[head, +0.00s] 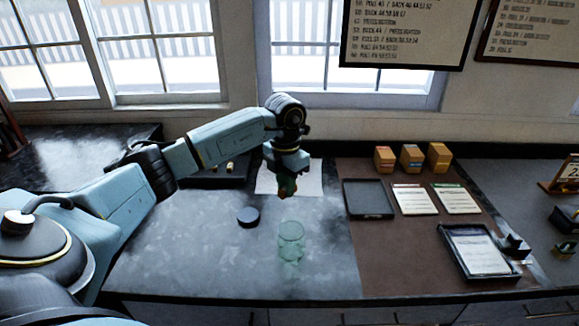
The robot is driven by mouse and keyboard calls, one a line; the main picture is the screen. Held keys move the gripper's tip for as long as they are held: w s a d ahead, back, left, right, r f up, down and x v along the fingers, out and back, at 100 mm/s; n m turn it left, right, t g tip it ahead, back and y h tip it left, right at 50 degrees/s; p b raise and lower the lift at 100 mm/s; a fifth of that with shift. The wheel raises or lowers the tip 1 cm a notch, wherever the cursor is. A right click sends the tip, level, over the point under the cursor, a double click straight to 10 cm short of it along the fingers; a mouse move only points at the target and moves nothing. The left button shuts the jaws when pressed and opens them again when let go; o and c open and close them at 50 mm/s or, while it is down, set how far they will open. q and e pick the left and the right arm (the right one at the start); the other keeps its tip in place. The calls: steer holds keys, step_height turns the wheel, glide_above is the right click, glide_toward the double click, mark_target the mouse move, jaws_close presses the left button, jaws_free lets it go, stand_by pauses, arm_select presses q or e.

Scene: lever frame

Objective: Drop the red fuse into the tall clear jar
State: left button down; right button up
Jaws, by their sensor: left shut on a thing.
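The tall clear jar (290,252), greenish and see-through, stands upright on the dark counter near its front. My left gripper (286,188) points down over the counter, behind and above the jar in the head view. It is shut on a small reddish-orange thing, which looks like the red fuse (284,192); the fingers hide most of it. The held thing is apart from the jar. My right gripper is not in view.
A round dark lid (248,216) lies left of the jar. A dark tray (205,181) with small pieces and a white sheet (308,177) lie behind. On the right, a brown mat (385,262) carries trays, cards and small boxes.

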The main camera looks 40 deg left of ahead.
arm_select(q)
steer(key=shift+a+f, duration=0.1)
steer(key=shift+f, duration=0.05)
step_height(320, 180, down, 6)
steer(key=b, duration=0.4)
steer(key=shift+r, duration=0.25)
steer(key=c, duration=1.3)
jaws_free()
steer(key=shift+o, duration=0.2)
step_height(320, 180, up, 13)
steer(key=shift+r+b, duration=0.2)
steer(key=shift+b, duration=0.65)
